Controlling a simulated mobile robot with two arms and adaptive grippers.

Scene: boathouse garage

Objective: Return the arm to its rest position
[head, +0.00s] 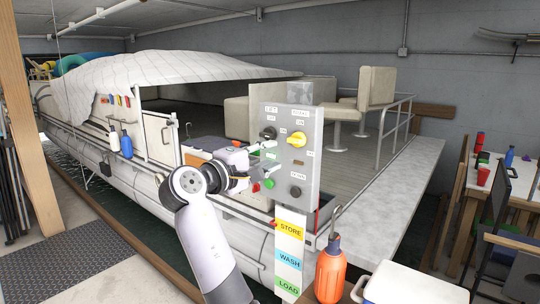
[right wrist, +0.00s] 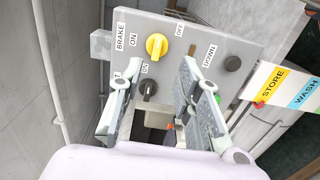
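My right arm (head: 205,240) reaches up from the bottom of the head view to a grey control panel (head: 313,130). My right gripper (head: 273,158) is in front of the panel's left part. In the right wrist view its two fingers (right wrist: 162,72) are spread, with nothing held between them. The panel (right wrist: 195,45) fills the space beyond them. A yellow knob (right wrist: 156,46) and a black knob (right wrist: 148,89) show there. Whether a fingertip touches the panel I cannot tell. My left gripper is not in view.
A covered pontoon boat (head: 130,75) lies behind the panel. A sign strip reading STORE, WASH, LOAD (head: 290,252) hangs below it. An orange bottle (head: 330,272) and a white cooler (head: 405,285) are at the front. Chairs and a table (head: 515,185) stand at the right.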

